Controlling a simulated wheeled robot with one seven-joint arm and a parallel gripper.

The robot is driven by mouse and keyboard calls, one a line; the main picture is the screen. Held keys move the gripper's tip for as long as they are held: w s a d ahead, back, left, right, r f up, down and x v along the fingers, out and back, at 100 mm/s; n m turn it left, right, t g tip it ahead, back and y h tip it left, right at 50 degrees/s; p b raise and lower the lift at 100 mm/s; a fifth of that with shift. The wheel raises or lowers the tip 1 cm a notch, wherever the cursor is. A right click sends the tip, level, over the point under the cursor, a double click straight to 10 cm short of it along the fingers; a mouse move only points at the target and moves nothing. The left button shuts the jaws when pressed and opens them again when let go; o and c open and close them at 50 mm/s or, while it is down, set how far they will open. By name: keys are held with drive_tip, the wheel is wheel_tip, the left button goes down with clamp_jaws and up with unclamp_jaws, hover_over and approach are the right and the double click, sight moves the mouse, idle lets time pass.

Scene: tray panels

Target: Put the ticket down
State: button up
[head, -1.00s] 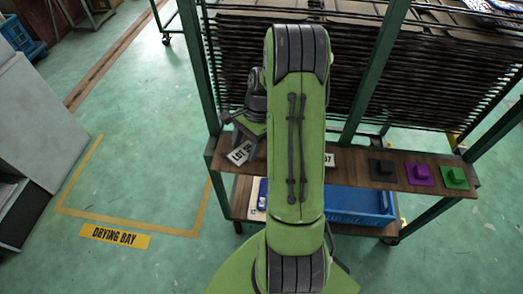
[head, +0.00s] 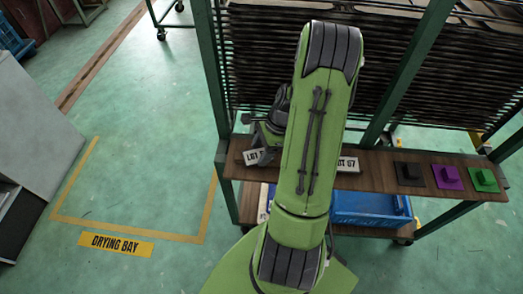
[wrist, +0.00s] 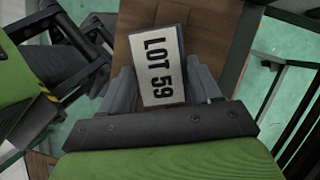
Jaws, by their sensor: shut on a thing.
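My gripper (head: 268,142) is partly hidden there too. The brown board lies behind the ticket in the wrist view. I cannot tell whether the ticket touches it.
Another white ticket (head: 348,164) lies on the shelf right of my arm. A blue bin (head: 370,207) stands below. A dark rack (head: 270,60) and green posts stand behind.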

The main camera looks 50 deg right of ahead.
drive_tip(key=shift+w, duration=0.1)
drive_tip(key=o, duration=1)
drive_tip(key=a+p+v, duration=0.1)
drive_tip(key=p+v, duration=0.2)
drive_tip(key=v, duration=1)
wheel_tip(320, 180, up, 5)
drive_tip(key=n+h, duration=0.2)
drive_tip(key=n, duration=0.3)
hover_over(256, 159)
drive_tip(key=a+r+n+h, duration=0.1)
drive_tip(key=a+r+n, duration=0.55)
drive_tip(key=a, duration=0.25)
drive_tip(key=s+a+r+n+t, duration=0.1)
drive_tip(key=s+a+n, duration=0.2)
drive_tip(key=n, duration=0.1)
drive_tip(key=s+a+r+n+t, duration=0.1)
drive_tip(key=s+a+n, duration=0.2)
drive_tip(key=s+n, duration=0.1)
drive_tip(key=s+a+r+n+t+h, duration=0.1)
drive_tip(key=s+a+r+n, duration=0.1)
drive_tip(key=s+a+n, duration=0.1)
drive_tip(key=shift+s+a+n, duration=0.3)
drive_tip(key=shift+n, duration=0.45)
